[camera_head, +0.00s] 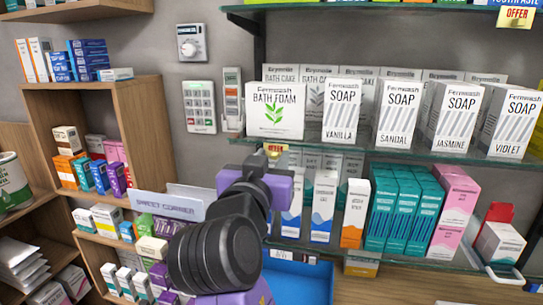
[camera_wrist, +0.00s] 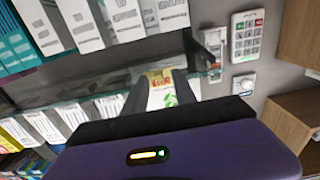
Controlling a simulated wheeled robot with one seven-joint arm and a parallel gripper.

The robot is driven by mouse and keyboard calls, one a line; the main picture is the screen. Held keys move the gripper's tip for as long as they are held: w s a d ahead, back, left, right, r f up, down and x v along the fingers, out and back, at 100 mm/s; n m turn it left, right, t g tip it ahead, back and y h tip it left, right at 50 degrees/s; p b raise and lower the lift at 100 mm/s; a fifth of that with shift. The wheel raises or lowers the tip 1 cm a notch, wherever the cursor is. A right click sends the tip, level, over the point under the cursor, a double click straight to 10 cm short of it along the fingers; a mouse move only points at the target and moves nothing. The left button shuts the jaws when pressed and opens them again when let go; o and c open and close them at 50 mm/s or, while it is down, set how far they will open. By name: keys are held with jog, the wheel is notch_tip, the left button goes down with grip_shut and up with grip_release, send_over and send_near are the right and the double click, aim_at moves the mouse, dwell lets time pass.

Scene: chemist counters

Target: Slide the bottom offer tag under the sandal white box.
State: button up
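The bottom offer tag (camera_head: 275,150) is small, yellow and red, on the front edge of the soap shelf below the bath foam box. In the wrist view the tag (camera_wrist: 160,76) shows between my fingertips. My gripper (camera_wrist: 161,80) is open, with one finger on each side of the tag; I cannot tell whether they touch it. In the head view my gripper (camera_head: 272,165) is just below the tag, its fingers mostly hidden by my wrist. The white sandal box (camera_head: 398,112) stands upright on the same shelf, to the right, between the vanilla and jasmine boxes.
The bath foam box (camera_head: 276,110) stands just above the tag, beside the vanilla box (camera_head: 343,112). A second offer tag (camera_head: 515,18) hangs at top right. A keypad (camera_head: 199,106) is on the wall at left.

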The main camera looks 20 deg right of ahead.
grip_shut()
dwell(1.4)
